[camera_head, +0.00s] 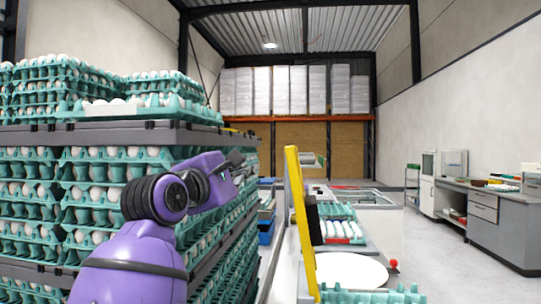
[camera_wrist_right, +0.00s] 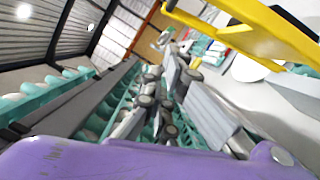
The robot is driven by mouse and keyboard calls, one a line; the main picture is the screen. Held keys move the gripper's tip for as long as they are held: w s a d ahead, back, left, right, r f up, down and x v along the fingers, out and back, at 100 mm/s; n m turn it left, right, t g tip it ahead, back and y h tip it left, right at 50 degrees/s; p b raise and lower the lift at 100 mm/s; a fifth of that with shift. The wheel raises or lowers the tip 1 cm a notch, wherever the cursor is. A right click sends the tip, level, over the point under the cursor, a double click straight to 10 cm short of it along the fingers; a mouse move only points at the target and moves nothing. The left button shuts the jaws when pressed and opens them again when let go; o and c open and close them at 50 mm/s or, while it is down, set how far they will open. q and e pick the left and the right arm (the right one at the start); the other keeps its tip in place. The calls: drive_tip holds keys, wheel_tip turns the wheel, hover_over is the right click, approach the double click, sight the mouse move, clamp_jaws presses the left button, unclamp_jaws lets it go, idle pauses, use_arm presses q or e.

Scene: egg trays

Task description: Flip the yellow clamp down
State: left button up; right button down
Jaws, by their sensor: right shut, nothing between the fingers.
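The yellow clamp (camera_head: 300,222) is a long bar standing nearly upright, leaning slightly, at the near left edge of the egg machine in the head view. In the right wrist view the clamp (camera_wrist_right: 262,38) crosses the upper right corner as a yellow frame. My right gripper (camera_head: 240,158) is at the end of the purple arm, left of the clamp's upper part and apart from it. In the right wrist view my gripper (camera_wrist_right: 172,60) is shut and empty, with the clamp to its right. My left gripper is out of view.
Stacked teal egg trays (camera_head: 110,195) fill the left side, close to my arm. Right of the clamp are a white round plate (camera_head: 350,268), a red knob (camera_head: 393,264) and an egg tray (camera_head: 342,231). A grey cabinet (camera_head: 503,232) stands far right, with open floor before it.

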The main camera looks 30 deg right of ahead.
drive_tip(key=w+d+r+p, duration=0.2)
drive_tip(key=w+d, duration=0.1)
drive_tip(key=d, duration=0.6)
drive_tip(key=shift+d, duration=0.25)
drive_tip(key=shift+r, duration=0.1)
